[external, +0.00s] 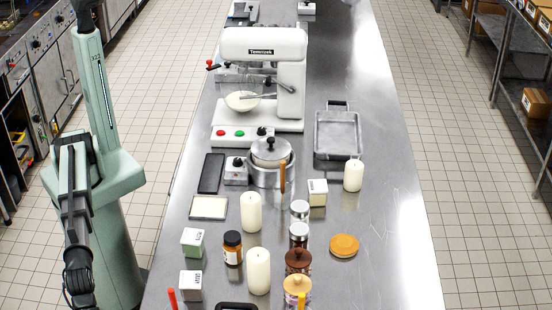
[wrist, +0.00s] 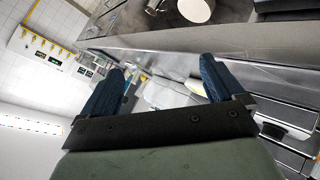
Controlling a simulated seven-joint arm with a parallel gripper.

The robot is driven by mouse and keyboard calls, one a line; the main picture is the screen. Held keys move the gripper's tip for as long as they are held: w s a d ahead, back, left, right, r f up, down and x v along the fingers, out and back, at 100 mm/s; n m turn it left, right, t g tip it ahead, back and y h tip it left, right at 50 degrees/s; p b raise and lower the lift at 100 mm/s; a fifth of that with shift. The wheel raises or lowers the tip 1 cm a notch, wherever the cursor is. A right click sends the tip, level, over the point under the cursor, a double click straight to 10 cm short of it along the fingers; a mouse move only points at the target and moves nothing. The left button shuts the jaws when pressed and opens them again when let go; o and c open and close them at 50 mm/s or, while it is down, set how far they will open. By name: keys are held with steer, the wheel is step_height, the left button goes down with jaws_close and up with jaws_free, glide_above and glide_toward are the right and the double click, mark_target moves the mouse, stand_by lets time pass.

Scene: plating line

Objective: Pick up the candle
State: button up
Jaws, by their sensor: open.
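Three white candles stand upright on the steel counter in the external view. One candle (external: 251,212) is in the middle, a taller candle (external: 258,271) is nearer the front, and a third candle (external: 354,176) is at the right by the metal tray. I cannot tell which one the task means. My gripper (wrist: 160,84) shows in the wrist view with its two blue fingers wide apart and nothing between them. My arm hangs at the left of the counter in the external view, away from the candles.
Several items crowd the counter: an amber jar (external: 233,248), a pot (external: 271,165), small shakers (external: 299,235), a brown-lidded jar (external: 298,262), an orange disc (external: 344,245) and cubes (external: 193,241). A mixer (external: 290,85) stands behind. The counter's right side (external: 395,250) is clear.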

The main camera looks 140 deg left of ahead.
steer(key=w+a+r+n+t, duration=0.1)
steer(key=w+a+r+t, duration=0.1)
steer(key=w+a+r, duration=0.5)
steer(key=w+a+r+n+t, duration=0.15)
steer(key=w+a+r, duration=0.25)
steer(key=a, duration=0.5)
steer(key=w+a+r+n+t+y, duration=0.15)
steer(key=a+r, duration=0.25)
steer(key=a, duration=0.6)
steer(key=a+r+y, duration=0.2)
steer(key=a+r, duration=0.1)
steer(key=a, duration=0.6)
steer(key=m+g+y, duration=0.4)
steer(key=g+y, duration=0.1)
glide_toward(260, 213)
steer(key=shift+w+a+r, duration=0.2)
steer(key=shift+w+r, duration=0.85)
steer(key=shift+w, duration=0.2)
steer(key=shift+s+f+g+h, duration=0.2)
steer(key=shift+s+f, duration=0.15)
steer(key=shift+s, duration=0.15)
steer(key=shift+s+f+g+h, duration=0.1)
steer(key=shift+s+f+g, duration=0.1)
steer(key=shift+s+f, duration=0.2)
steer(key=shift+f, duration=0.15)
steer(key=shift+x, duration=3.55)
steer(key=shift+c, duration=0.2)
